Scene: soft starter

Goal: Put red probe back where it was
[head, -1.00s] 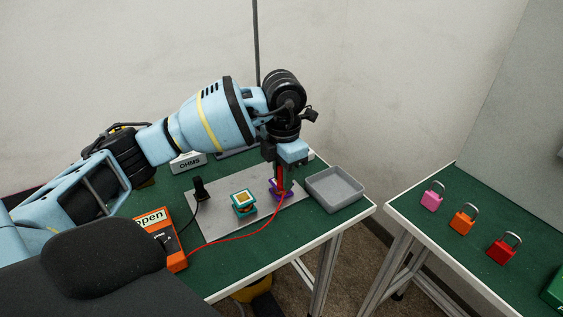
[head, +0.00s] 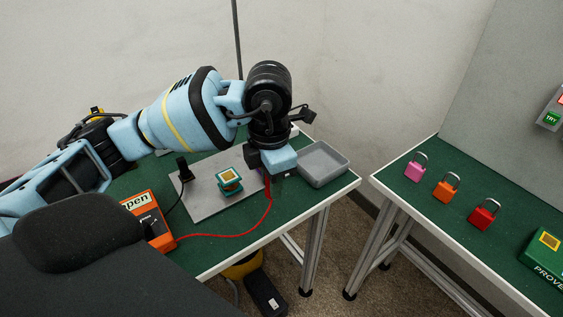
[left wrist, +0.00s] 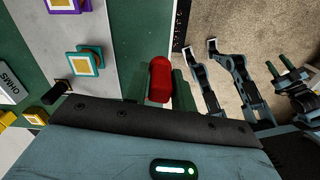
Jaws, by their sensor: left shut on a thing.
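My left gripper (head: 270,174) is shut on the red probe (left wrist: 160,80). The probe shows between its two fingers in the left wrist view, and is mostly hidden under the gripper in the head view. A red lead (head: 246,231) runs from the probe to the orange meter (head: 143,207), whose display ends in "pen". The black probe (head: 184,168) stands at the left of the grey mat (head: 207,204). A teal block with a gold square (head: 229,183) sits on the mat. A purple block (left wrist: 68,4) shows at the left wrist view's top edge. A possible right gripper (left wrist: 280,65) shows there, its opening unclear.
A grey tray (head: 322,163) stands close to the right of my left gripper. A gap with floor separates this table from another green table holding pink (head: 415,170), orange (head: 445,189) and red (head: 483,215) padlocks and a green box (head: 540,259).

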